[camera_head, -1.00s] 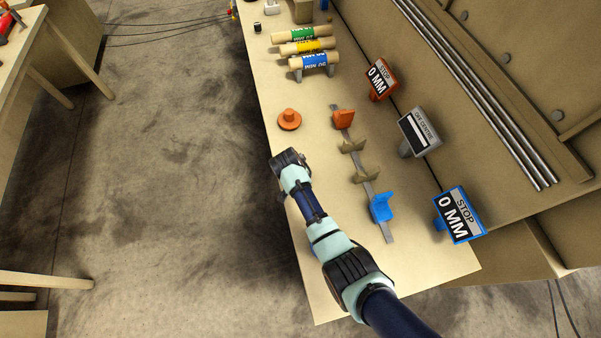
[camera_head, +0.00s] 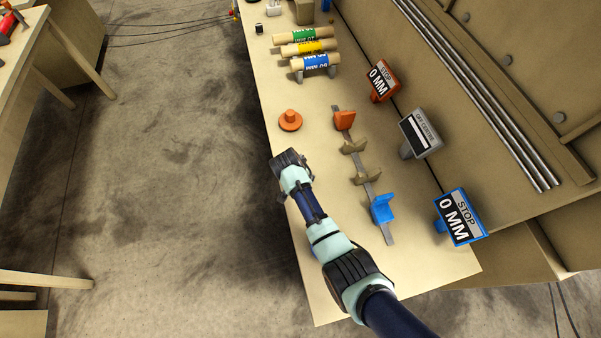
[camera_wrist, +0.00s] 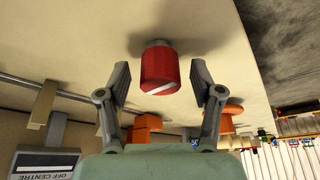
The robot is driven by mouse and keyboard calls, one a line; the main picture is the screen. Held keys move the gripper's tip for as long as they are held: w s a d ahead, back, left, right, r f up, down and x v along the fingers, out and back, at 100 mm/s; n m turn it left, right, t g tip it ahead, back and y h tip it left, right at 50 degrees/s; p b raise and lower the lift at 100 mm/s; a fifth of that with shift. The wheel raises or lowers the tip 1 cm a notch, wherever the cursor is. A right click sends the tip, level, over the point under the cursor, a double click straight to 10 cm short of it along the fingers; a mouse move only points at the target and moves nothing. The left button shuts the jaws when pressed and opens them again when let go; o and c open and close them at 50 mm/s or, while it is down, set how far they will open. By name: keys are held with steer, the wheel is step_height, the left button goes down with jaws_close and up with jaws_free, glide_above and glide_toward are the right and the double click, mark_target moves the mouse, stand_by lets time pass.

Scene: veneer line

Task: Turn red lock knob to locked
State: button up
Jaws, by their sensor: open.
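A red lock knob (camera_wrist: 160,70) with a pale diagonal stripe on its end shows in the wrist view, on a short grey collar against the tan bench surface. My gripper (camera_wrist: 160,82) is open, with one finger on each side of the knob and a visible gap to each. The knob is between or just beyond the fingertips; the exact depth is hard to tell. In the head view my gripper (camera_head: 287,160) is over the bench's left edge, and my arm hides the red knob.
An orange round knob (camera_head: 290,120) stands just beyond my gripper. A rail with an orange stop (camera_head: 344,120), tan blocks and a blue stop (camera_head: 382,208) lies to the right. Sign displays (camera_head: 420,134) stand further right. Coloured rolls (camera_head: 308,48) lie at the back.

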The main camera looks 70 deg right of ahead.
steer(key=v, duration=1.2)
steer(key=w+a+r+n+t+y, duration=0.1)
steer(key=w+a+r+n+t, duration=0.3)
steer(key=a, duration=0.5)
steer(key=w+a+r+n+t, duration=0.3)
steer(key=a+r+n, duration=0.25)
steer(key=a, duration=0.35)
steer(key=w+a+r+n+t+y, duration=0.1)
steer(key=w+a+r+n+t, duration=0.25)
steer(key=a+r, duration=0.4)
steer(key=s+a+r+n+t+y, duration=0.1)
steer(key=s+a+r+n, duration=0.15)
steer(key=a, duration=0.35)
steer(key=s+a+r+n+t+y, duration=0.1)
steer(key=a+r+n+t+y, duration=0.15)
steer(key=a, duration=0.25)
step_height(320, 180, up, 15)
steer(key=g+p, duration=0.1)
steer(key=p, duration=1.4)
steer(key=shift+w+r+n+h, duration=0.25)
steer(key=shift+n+h, duration=0.05)
steer(key=shift+h, duration=0.15)
steer(key=shift+f, duration=0.1)
